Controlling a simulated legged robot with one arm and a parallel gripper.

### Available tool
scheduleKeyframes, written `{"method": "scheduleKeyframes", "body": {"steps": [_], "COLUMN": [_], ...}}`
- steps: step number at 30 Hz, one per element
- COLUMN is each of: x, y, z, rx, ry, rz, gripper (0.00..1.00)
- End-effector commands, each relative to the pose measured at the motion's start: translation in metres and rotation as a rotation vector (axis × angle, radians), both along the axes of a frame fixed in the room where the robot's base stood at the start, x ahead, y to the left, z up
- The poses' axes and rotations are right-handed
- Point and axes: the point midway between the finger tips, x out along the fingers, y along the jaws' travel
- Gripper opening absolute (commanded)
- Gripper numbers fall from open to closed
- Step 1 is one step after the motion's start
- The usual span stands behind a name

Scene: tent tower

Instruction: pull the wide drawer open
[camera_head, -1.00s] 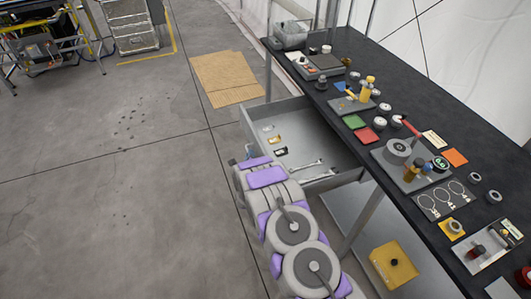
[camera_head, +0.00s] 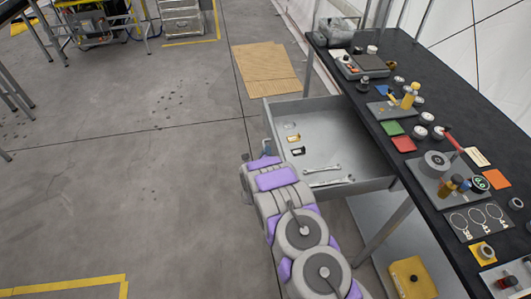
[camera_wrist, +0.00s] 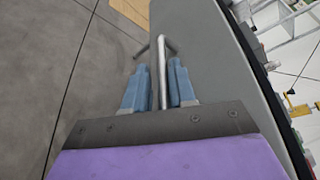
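The wide drawer (camera_head: 340,122) is a shallow grey metal tray under the black workbench. It stands well out from the bench, with its inside showing in the head view. Its metal handle (camera_wrist: 163,45) is a thin bar on the grey drawer front (camera_wrist: 215,65) in the wrist view. My gripper (camera_wrist: 160,75) has its two blue fingers close on both sides of the handle bar and looks shut on it. A narrow gap shows beside the bar, so firm contact on both sides is not clear.
The black workbench (camera_head: 445,100) holds several small parts and tools. Two wrenches (camera_head: 325,170) and small parts lie in the drawer. A yellow box (camera_head: 412,278) sits below the bench. A cardboard sheet (camera_head: 265,70) lies on the floor.

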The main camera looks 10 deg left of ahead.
Motion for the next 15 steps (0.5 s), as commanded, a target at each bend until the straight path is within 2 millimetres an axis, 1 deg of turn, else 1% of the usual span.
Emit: {"method": "scheduleKeyframes", "body": {"steps": [1, 5, 12, 15], "x": [-0.0007, -0.0006, -0.0010, -0.0051], "y": [-0.0006, -0.0003, -0.0002, 0.0002], "z": [-0.0017, 0.0008, 0.0033, 0.0047], "rx": [-0.001, 0.001, 0.002, 0.001], "ry": [0.003, -0.002, -0.005, -0.005], "rz": [0.000, 0.000, 0.000, 0.000], "gripper": [0.27, 0.38, 0.38, 0.38]}}
